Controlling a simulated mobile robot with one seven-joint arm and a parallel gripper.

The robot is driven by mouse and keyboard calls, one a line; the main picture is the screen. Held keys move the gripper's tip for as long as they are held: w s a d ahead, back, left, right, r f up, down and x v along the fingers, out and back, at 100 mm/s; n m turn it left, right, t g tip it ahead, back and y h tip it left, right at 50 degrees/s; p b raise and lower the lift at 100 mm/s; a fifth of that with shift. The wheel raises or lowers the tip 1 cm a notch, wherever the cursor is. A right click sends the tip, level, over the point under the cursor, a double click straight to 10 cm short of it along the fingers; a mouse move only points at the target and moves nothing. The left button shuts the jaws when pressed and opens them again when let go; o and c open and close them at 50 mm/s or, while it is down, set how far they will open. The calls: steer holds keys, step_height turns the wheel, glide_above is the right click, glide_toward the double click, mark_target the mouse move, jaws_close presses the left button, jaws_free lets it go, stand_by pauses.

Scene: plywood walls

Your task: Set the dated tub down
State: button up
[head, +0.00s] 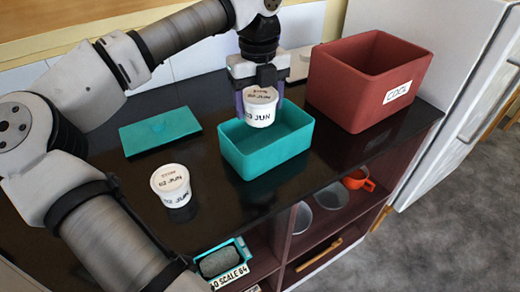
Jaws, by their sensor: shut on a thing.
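My gripper (260,98) is shut on a white tub (260,117) with dark lettering that seems to end in "JUN". The held tub is upright, over the open teal box (267,163) near its back edge; whether it touches the box is unclear. A second white tub (172,186), also with lettering, stands on the black counter (215,215) left of the box. Another white tub (299,68) stands behind my gripper, partly hidden.
A flat teal lid (160,131) lies on the counter to the left. A large red-brown bin (345,98) with a white label stands at the back right.

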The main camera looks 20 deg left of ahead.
step_height(320, 180, down, 10)
steer(key=b, duration=0.5)
steer(key=shift+f, duration=0.1)
steer(key=shift+f, duration=0.2)
steer(key=o, duration=1.1)
steer(key=shift+r, duration=0.25)
step_height(320, 180, up, 12)
steer(key=p, duration=0.7)
steer(key=shift+p, duration=0.3)
